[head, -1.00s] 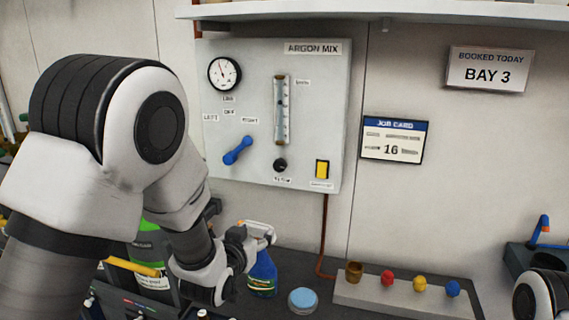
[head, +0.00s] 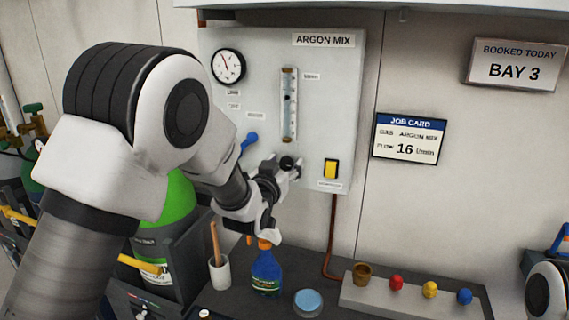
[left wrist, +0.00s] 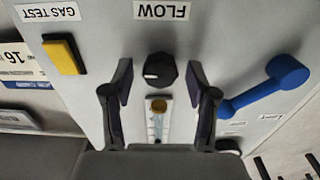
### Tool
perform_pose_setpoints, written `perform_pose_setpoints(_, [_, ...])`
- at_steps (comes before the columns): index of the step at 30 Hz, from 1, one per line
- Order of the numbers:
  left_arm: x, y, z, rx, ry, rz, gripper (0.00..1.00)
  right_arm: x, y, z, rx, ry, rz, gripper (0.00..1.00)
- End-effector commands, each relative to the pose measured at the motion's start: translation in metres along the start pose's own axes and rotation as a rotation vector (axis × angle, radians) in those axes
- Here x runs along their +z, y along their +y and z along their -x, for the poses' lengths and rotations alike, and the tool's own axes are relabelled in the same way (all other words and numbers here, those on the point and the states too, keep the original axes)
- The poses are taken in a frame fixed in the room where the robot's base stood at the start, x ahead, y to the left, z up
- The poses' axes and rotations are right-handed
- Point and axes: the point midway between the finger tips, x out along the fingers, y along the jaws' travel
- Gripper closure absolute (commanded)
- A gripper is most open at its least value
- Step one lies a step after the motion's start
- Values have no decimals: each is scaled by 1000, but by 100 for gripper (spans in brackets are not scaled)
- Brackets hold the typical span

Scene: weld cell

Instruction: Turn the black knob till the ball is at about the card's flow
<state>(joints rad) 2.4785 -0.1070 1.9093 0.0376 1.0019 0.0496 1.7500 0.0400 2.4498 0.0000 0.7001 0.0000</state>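The black knob (head: 287,163) is at the foot of the flow tube (head: 289,120) on the grey panel. In the left wrist view, which is upside down, the knob (left wrist: 160,72) lies between the fingertips under the FLOW label. My left gripper (head: 282,172) is open, with a gap on each side of the knob; it also shows in the left wrist view (left wrist: 160,78). A small dark spot in the tube may be the ball; its reading is too small to tell. The job card (head: 409,138) reads argon mix, flow 16 l/min.
A blue lever (left wrist: 262,88) is beside the gripper. A yellow switch (head: 330,168) is right of the knob. A round gauge (head: 228,66) is at the panel's top left. A blue spray bottle (head: 266,272) stands below the gripper. A shelf overhangs the panel.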

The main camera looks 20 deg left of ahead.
Motion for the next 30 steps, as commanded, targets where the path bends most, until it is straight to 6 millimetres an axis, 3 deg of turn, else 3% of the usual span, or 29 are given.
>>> perform_pose_setpoints(1, [0,0,0,0,0,0,56,0,0,0,0,0,0,60])
perform_pose_setpoints(5, [0,0,0,0,0,0,100,0,0,0,0,0,0,60])
perform_pose_setpoints(11, [2,0,0,0,1,-25,100,0,0,-4,0,0,0,60])
perform_pose_setpoints(17, [3,1,0,-1,3,-223,100,0,0,-22,0,-1,0,60])
perform_pose_setpoints(27, [0,1,0,0,1,-275,100,0,0,-21,0,0,0,60])
perform_pose_setpoints(28, [0,1,0,0,1,-274,54,0,0,-21,0,0,0,60])
perform_pose_setpoints(29, [0,1,0,0,1,-274,44,0,0,-21,0,0,0,60])
perform_pose_setpoints(30, [0,1,0,0,1,-274,42,0,0,-21,0,0,0,60])
